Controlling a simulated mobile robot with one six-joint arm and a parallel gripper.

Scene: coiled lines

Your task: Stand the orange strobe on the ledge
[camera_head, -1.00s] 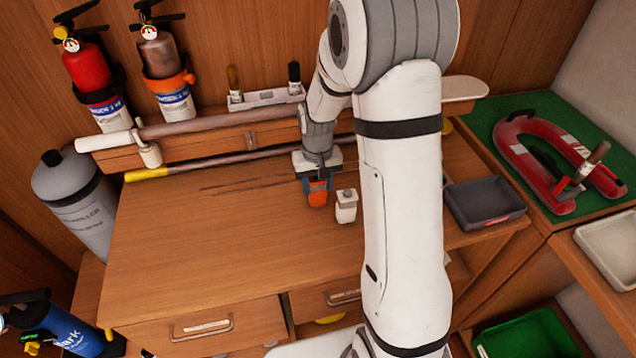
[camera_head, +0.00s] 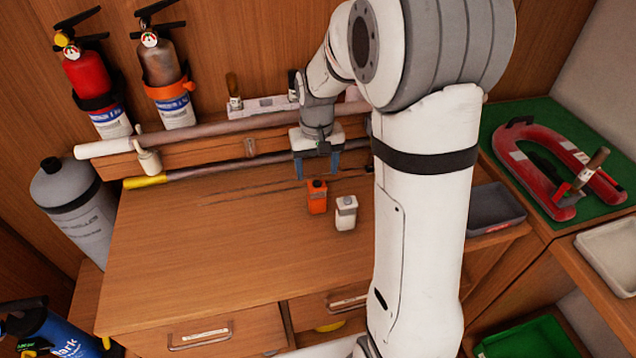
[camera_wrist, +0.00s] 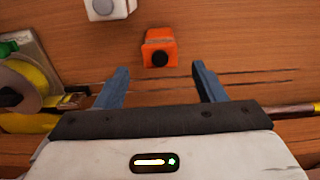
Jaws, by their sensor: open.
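The orange strobe (camera_head: 317,198) stands upright on the wooden bench top, with a dark knob on top. It also shows in the wrist view (camera_wrist: 158,43), just beyond the fingertips. My gripper (camera_head: 318,169) is open and empty, behind and above the strobe, its two blue fingers apart and not touching it. In the wrist view my gripper (camera_wrist: 160,76) has bare bench between its fingers. A raised wooden ledge (camera_head: 203,158) runs along the back of the bench; my arm hides part of it.
A white block-shaped unit (camera_head: 346,213) stands close to the right of the strobe. A yellow-ended pole (camera_head: 146,182) lies along the back. A dark tray (camera_head: 492,207) is at the right. The bench's left and front are clear.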

